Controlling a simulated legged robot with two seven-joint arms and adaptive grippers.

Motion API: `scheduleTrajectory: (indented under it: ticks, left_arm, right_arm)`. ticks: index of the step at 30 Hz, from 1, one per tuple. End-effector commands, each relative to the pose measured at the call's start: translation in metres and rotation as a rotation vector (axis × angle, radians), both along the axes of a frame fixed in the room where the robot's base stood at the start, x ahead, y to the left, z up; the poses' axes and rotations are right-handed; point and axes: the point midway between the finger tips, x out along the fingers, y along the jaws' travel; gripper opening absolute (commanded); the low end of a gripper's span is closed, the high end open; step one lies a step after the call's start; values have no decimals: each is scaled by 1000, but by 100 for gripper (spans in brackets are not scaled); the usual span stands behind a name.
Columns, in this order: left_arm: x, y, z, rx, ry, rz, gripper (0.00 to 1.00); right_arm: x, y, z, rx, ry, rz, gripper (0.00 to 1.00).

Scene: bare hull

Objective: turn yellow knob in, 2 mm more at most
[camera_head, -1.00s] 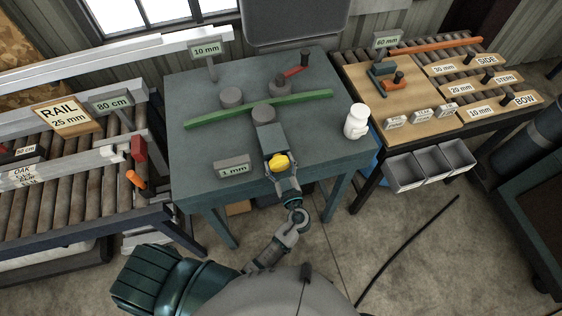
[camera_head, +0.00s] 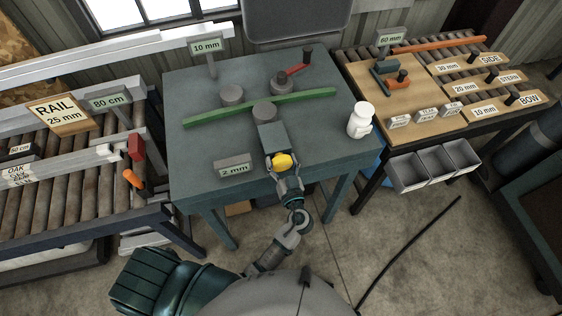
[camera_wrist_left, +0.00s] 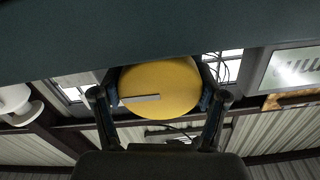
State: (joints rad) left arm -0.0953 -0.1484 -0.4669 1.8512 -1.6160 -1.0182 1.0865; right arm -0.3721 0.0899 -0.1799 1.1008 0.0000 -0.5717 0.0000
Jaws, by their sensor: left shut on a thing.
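The yellow knob (camera_head: 283,161) sits at the near end of a grey block on the teal table (camera_head: 200,150). My left gripper (camera_head: 285,170) is shut on the knob. In the left wrist view the yellow knob (camera_wrist_left: 165,90) fills the space between both fingers, and a pale bar mark on its face lies nearly level. The grey block leads to a round grey post (camera_head: 264,112) touching the near side of a curved green strip (camera_head: 310,97). A small sign (camera_head: 235,168) on the table reads 2 mm. My right gripper is not in view.
Two more round posts stand behind the strip, one with a red crank handle (camera_head: 298,69). A 10 mm sign (camera_head: 205,46) stands at the back left.

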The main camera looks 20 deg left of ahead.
Motion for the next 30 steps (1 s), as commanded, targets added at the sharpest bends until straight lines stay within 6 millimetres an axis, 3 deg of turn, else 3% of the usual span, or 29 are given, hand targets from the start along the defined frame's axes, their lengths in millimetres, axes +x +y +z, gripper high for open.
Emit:
scheduleTrajectory:
  ticks: [9, 25, 26, 28, 30]
  left_arm:
    - [1, 0, 1, 107, 68, -1, 38]
    - [1, -1, 2, 128, 83, -2, 38]
    - [1, -1, 2, 128, 83, -2, 80]
    - [1, 0, 1, 127, 83, 0, 98]
    - [1, 0, 1, 127, 83, 0, 99]
  right_arm:
    - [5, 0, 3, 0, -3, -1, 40]
    - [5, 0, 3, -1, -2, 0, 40]
    - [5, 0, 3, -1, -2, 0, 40]
    - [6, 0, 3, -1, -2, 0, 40]
    - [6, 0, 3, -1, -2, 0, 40]
